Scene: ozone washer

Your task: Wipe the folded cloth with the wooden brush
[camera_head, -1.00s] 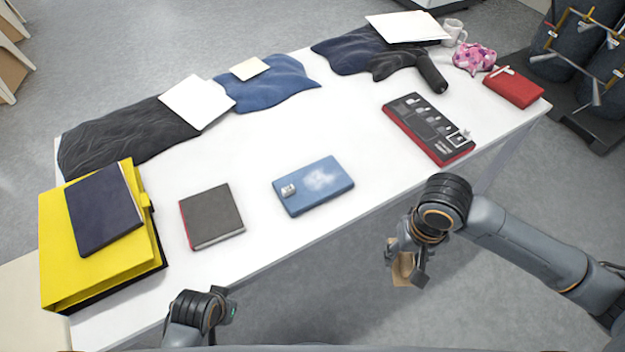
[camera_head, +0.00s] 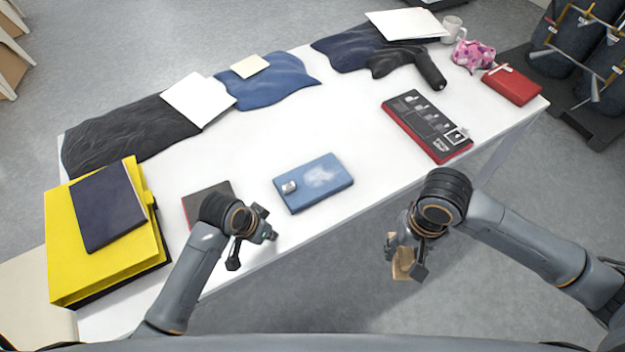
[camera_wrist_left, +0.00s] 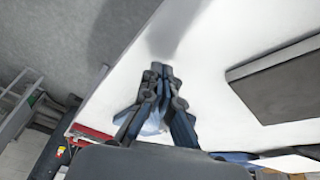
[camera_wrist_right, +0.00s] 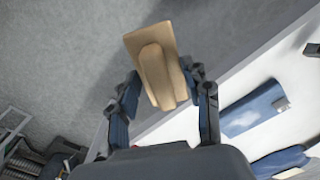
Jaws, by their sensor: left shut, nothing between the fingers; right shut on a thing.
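The folded blue cloth (camera_head: 313,184) lies flat near the table's front edge in the head view, with a pale smudge on top and a small tag at its left. It also shows in the right wrist view (camera_wrist_right: 250,110). My right gripper (camera_head: 406,262) is shut on the wooden brush (camera_head: 402,264), in front of the table edge over the floor. The brush shows as a tan block with a raised grip in the right wrist view (camera_wrist_right: 155,65). My left gripper (camera_head: 254,250) is shut and empty at the table's front edge, left of and nearer than the cloth.
A dark grey book (camera_head: 205,197) lies partly hidden behind my left arm. A yellow binder (camera_head: 95,275) with a navy book (camera_head: 108,208) on it is at the left. A black and red box (camera_head: 427,126) lies right of the cloth. The table (camera_head: 300,125) around the cloth is clear.

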